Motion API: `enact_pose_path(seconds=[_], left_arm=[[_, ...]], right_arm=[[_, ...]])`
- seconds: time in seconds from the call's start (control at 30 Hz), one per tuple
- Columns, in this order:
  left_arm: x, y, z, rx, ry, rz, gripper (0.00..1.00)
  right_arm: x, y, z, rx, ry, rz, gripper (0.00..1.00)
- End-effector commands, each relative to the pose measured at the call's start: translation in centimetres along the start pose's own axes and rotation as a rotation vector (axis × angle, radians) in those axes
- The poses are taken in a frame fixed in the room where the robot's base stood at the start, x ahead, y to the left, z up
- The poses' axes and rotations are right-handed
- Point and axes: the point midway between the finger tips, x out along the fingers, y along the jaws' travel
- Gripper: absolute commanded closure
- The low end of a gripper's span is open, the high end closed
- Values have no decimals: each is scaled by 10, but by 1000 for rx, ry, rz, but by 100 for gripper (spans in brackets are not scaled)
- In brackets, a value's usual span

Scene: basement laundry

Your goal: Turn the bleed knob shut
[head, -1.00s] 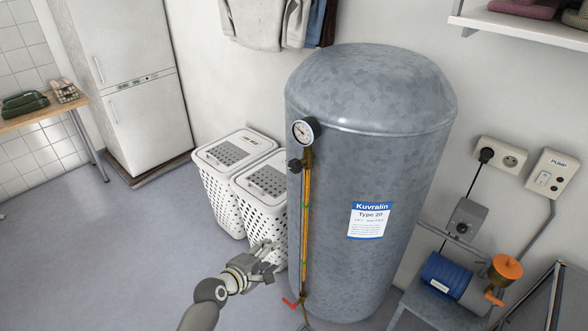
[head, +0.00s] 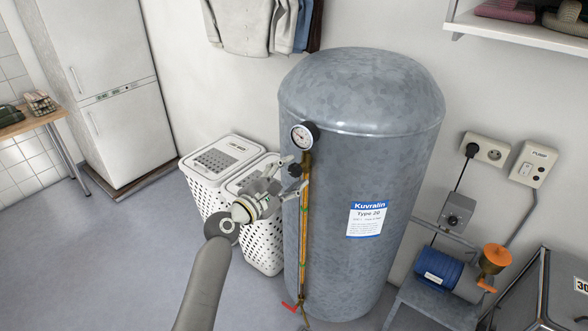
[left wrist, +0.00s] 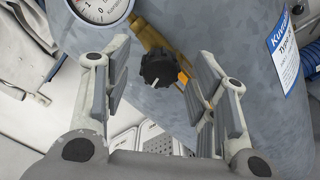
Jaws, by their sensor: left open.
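The bleed knob (left wrist: 160,68) is a black ribbed knob with a white pointer line, on a brass fitting just below the pressure gauge (left wrist: 100,8). In the head view the knob (head: 295,170) sits at the top of the sight tube (head: 304,220) on the grey tank (head: 370,130). My left gripper (head: 285,180) is open at the knob. In the left wrist view its fingers (left wrist: 158,88) stand on either side of the knob, with visible gaps, so they do not appear to touch it. My right gripper is not in view.
White laundry baskets (head: 232,150) stand left of the tank, behind my left arm. A red lever (head: 289,306) sits at the sight tube's foot. A blue pump (head: 438,268) with an orange funnel (head: 496,257) stands at the right. The floor at left is clear.

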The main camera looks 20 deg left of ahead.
Motion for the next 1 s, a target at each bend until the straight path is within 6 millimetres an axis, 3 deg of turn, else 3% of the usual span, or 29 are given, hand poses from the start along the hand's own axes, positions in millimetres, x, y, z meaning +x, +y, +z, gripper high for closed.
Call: enact_pose_path(seconds=[0.2, 0.53, 0.9, 1.0], left_arm=[[18, 0, 0, 0, 0, -1, 47], [21, 0, 0, 1, 1, 0, 47], [21, -1, 0, 1, 1, -1, 93], [21, -1, -1, 3, 1, -1, 93]], right_arm=[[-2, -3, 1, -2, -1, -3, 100], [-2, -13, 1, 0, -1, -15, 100], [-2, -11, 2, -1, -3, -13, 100], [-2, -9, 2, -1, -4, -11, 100]])
